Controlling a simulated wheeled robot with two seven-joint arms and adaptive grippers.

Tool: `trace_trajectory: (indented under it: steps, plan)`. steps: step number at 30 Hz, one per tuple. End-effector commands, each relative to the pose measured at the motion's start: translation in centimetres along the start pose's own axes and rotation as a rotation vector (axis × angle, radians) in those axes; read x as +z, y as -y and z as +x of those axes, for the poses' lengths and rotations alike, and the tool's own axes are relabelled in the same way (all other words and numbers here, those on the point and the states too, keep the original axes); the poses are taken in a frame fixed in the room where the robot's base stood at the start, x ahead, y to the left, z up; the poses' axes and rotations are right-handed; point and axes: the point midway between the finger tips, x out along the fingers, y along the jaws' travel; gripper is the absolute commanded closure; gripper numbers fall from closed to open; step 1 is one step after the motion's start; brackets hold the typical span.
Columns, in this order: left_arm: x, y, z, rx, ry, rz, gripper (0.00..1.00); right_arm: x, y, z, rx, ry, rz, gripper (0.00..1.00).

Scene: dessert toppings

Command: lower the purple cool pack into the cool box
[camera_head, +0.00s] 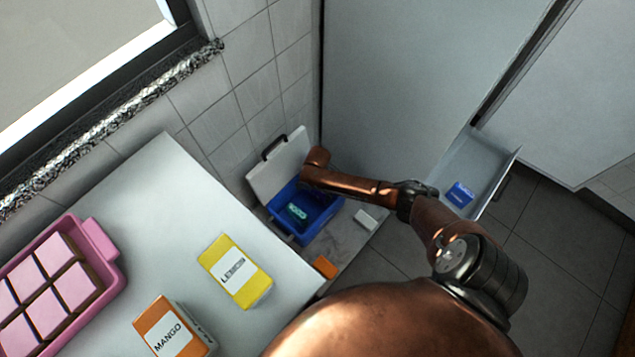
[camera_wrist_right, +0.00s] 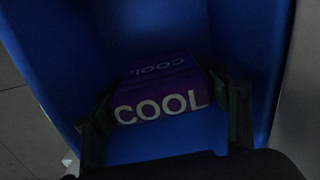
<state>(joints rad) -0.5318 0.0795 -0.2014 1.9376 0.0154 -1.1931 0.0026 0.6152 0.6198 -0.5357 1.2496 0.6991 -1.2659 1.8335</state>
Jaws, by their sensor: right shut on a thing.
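The purple cool pack (camera_wrist_right: 160,103), marked COOL, is between the two dark fingers of my right gripper (camera_wrist_right: 165,115) in the right wrist view. The gripper is shut on it. The blue walls of the cool box (camera_wrist_right: 60,50) surround the pack in that view; I cannot tell whether it touches the bottom. My left gripper is not in view.
The box's pale lid (camera_head: 280,168) stands raised at the back. A white block (camera_head: 365,219) and an orange block (camera_head: 325,267) lie beside the box. A counter (camera_head: 180,200) holds yellow and orange cartons and a pink tray. An open drawer (camera_head: 478,165) holds a blue pack.

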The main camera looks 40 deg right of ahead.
Motion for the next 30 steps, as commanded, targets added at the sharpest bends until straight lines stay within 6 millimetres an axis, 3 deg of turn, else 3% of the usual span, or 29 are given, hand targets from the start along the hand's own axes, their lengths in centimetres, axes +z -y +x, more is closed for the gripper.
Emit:
trace_trajectory:
  steps: [30]
  plan:
    - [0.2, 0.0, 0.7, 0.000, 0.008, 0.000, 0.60, 0.0, 0.1, 1.4, -0.002, 0.000, 0.000, 0.68]
